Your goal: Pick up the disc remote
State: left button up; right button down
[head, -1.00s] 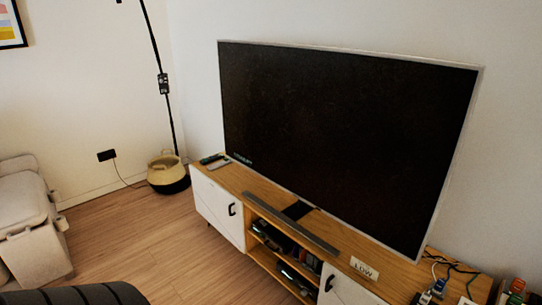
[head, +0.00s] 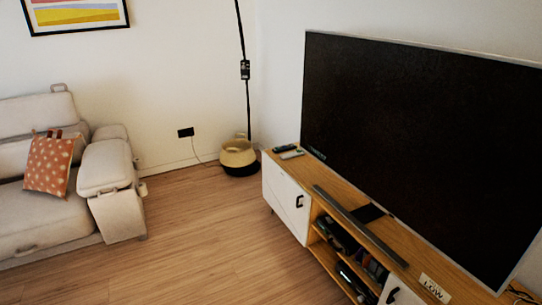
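Two small remote-like objects lie on the far left end of the wooden TV stand (head: 328,182), left of the television. One is dark (head: 284,148) and the one just in front of it is lighter grey (head: 292,155). They are too small here to tell which is the disc remote. Neither of my grippers is in the head view.
A large television (head: 420,130) stands on the TV stand, with a soundbar (head: 360,224) in front. A basket (head: 238,155) sits by the lamp pole (head: 246,100) in the corner. A sofa (head: 70,180) is at left. The wooden floor (head: 195,230) between is clear.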

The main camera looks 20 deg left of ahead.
aim_at(286, 156)
jog(key=u, duration=0.45)
jog(key=i+j+z, duration=0.1)
jog(key=z, duration=0.55)
jog(key=i+j+z, duration=0.4)
jog(key=j, duration=0.2)
jog(key=j+z, duration=0.2)
jog(key=j, duration=0.15)
jog(key=i+j+z, duration=0.15)
jog(key=j, duration=0.2)
jog(key=i+j+z, duration=0.2)
jog(key=j, duration=0.2)
jog(key=i+j, duration=0.1)
jog(key=j, duration=0.4)
jog(key=i+j, duration=0.1)
jog(key=j, duration=0.4)
jog(key=i+j+z, duration=0.1)
jog(key=j, duration=0.35)
jog(key=i+j, duration=0.1)
jog(key=j, duration=0.4)
jog(key=i+j, duration=0.1)
jog(key=j, duration=0.4)
jog(key=i+j, duration=0.15)
jog(key=i, duration=0.2)
